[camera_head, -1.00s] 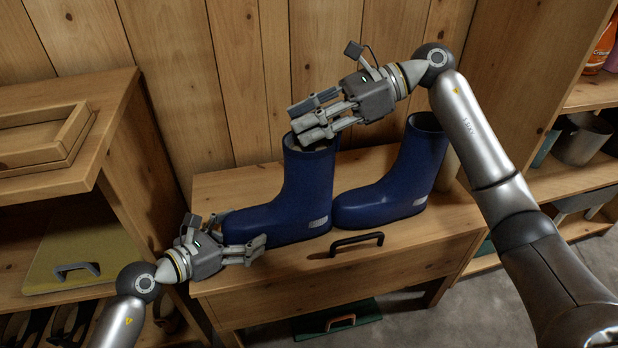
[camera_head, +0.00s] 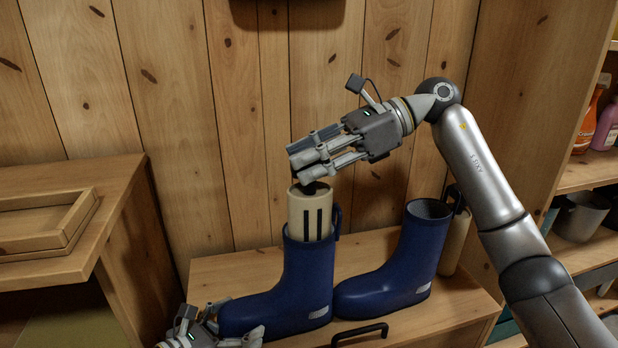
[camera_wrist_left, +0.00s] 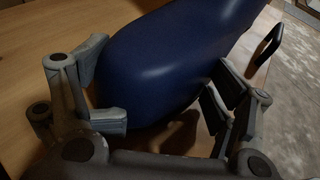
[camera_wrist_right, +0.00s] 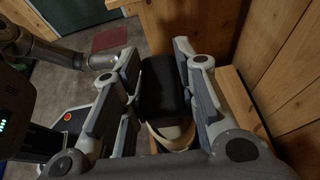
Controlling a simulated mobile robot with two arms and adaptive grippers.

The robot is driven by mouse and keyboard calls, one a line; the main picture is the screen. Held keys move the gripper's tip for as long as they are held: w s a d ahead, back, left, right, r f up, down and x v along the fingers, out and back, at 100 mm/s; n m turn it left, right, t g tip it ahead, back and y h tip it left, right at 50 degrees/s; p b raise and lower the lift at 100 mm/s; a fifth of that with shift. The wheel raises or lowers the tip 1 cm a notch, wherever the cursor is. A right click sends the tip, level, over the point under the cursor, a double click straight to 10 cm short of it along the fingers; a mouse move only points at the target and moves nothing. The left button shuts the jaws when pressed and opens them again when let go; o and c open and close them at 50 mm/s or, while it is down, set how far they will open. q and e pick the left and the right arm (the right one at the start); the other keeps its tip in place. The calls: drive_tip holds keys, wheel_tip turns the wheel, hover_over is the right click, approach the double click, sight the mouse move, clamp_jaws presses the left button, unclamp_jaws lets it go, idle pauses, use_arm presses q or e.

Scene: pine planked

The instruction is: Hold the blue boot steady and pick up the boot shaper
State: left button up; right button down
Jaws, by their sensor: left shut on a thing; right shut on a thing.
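The left of two blue boots (camera_head: 303,275) stands upright on the bench. The cream boot shaper (camera_head: 308,213), with dark slots, sticks up out of its shaft, its lower part hidden inside. My right gripper (camera_head: 308,168) is above it, shut on its dark top handle (camera_wrist_right: 163,90), which shows between the fingers in the right wrist view. My left gripper (camera_head: 240,334) is low at the boot's toe, partly cut off by the head view's bottom edge. In the left wrist view its fingers are shut on either side of the blue toe (camera_wrist_left: 150,70).
A second blue boot (camera_head: 405,255) stands right of the first on the wooden bench (camera_head: 225,270). A cream object (camera_head: 455,240) is behind it. A shelf with a wooden tray (camera_head: 45,222) is at left; shelves with bottles and a pot (camera_head: 580,215) are at right.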

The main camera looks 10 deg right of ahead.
use_arm(q)
drive_tip(key=shift+s+d+f, duration=0.1)
drive_tip(key=shift+s+f, duration=0.05)
drive_tip(key=shift+f, duration=0.15)
use_arm(e)
drive_tip(key=shift+r, duration=0.1)
